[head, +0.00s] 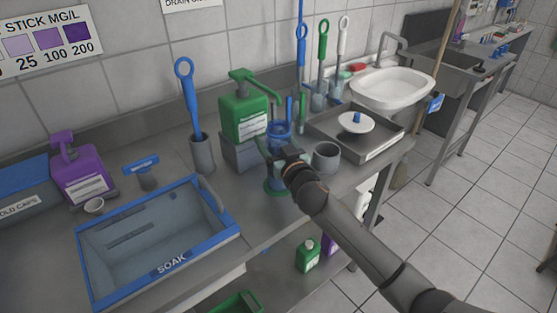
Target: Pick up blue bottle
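A blue see-through vessel (279,130), which may be the blue bottle, stands on the steel counter in front of the green pump bottle. My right arm comes in from the lower right, and its gripper (272,150) is at the vessel's near side, overlapping it in the picture. The gripper hides the vessel's middle, and a green ring (274,187) shows below, near the counter. The fingers are too small and covered to tell whether they are open or touch the vessel. My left gripper is not in view.
A green pump bottle (243,117) stands behind on a grey block. A grey cup (327,158) and a steel tray (379,151) are right of the gripper. The blue-rimmed soak tub (229,228), brush holder (202,154) and purple bottle (80,172) are left.

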